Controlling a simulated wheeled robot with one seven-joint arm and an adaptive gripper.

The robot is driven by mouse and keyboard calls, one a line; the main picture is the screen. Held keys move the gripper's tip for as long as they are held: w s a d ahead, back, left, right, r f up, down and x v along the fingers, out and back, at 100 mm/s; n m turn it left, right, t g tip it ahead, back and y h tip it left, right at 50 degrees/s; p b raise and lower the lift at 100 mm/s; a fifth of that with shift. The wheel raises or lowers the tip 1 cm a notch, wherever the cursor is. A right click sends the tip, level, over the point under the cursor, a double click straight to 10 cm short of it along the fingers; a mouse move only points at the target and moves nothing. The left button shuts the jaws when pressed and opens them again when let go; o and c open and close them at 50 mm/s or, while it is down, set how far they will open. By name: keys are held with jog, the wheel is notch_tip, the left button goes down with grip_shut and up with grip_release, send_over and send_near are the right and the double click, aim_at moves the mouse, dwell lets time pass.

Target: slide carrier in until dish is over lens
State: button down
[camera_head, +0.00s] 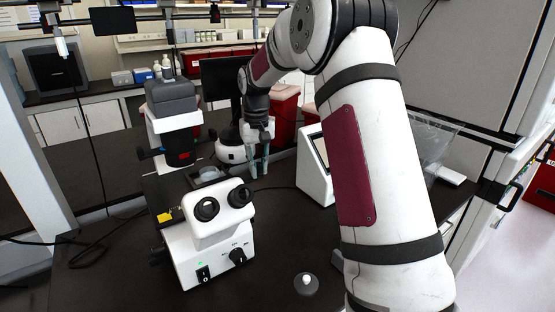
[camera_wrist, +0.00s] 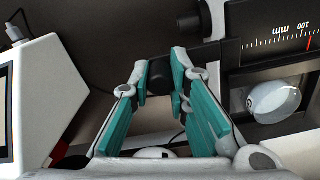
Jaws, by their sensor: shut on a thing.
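The microscope (camera_head: 207,232) is a white body with two black eyepieces, on the dark bench. The carrier (camera_wrist: 232,75) is a dark frame at the right of the wrist view, beside a scale (camera_wrist: 280,43) marked 100 mm with a red line near its right end. A dark knob (camera_wrist: 160,76) sits left of the carrier. My gripper (camera_wrist: 161,80) has its teal fingers shut on this knob, one on each side; it also shows behind the microscope in the head view (camera_head: 259,165). A round glassy piece (camera_wrist: 273,98) shows below the scale; I cannot tell whether it is dish or lens.
A white device with a screen (camera_head: 315,165) stands right of my gripper. A small grey round piece (camera_head: 306,285) lies on the front bench. Cables run along the left.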

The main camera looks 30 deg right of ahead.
jog(key=a, duration=0.6)
jog(key=shift+a, duration=0.35)
jog(key=shift+s, duration=0.1)
jog(key=c, duration=1.5)
grip_release()
jog(key=shift+r, duration=0.1)
notch_tip(320, 180, up, 12)
jog(key=shift+f, duration=0.1)
